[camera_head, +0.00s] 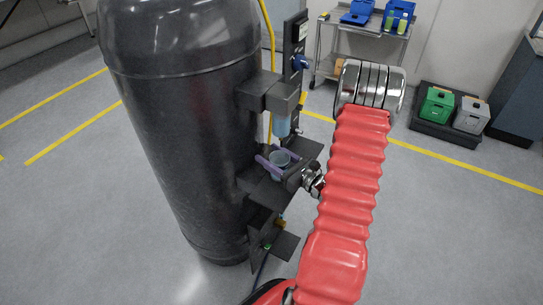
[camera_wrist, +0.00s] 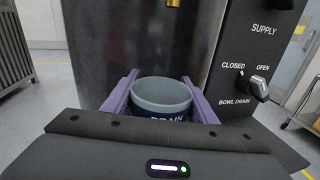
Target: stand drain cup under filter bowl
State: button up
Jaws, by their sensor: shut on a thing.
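The drain cup (camera_head: 279,158) is a blue-grey open cup. It shows in the wrist view (camera_wrist: 161,94) with white "DRAIN" lettering on its front, partly hidden by my gripper's body. My gripper (camera_head: 271,161) is shut on the cup, with one purple finger on each side in the wrist view (camera_wrist: 160,88). The cup looks upright and empty at its visible part. The pale blue filter bowl (camera_head: 282,125) hangs above the cup, apart from it. A brass drain tip (camera_wrist: 173,3) shows above and slightly right of the cup. I cannot tell whether the cup's base touches the shelf.
A dark shelf (camera_head: 266,189) on the black tank (camera_head: 180,130) lies below the cup. A panel (camera_wrist: 265,65) at right carries a black BOWL DRAIN lever (camera_wrist: 257,88), near the "OPEN" and "CLOSED" labels. A cart (camera_head: 365,40) and bins (camera_head: 438,107) stand far behind.

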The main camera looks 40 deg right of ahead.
aim_at(287, 167)
jog(key=o, duration=1.1)
jog(key=shift+f, duration=0.1)
jog(key=shift+c, duration=0.2)
jog(key=s, duration=0.4)
jog(key=s+d, duration=0.1)
jog(key=s, duration=0.7)
jog(key=shift+d, duration=0.2)
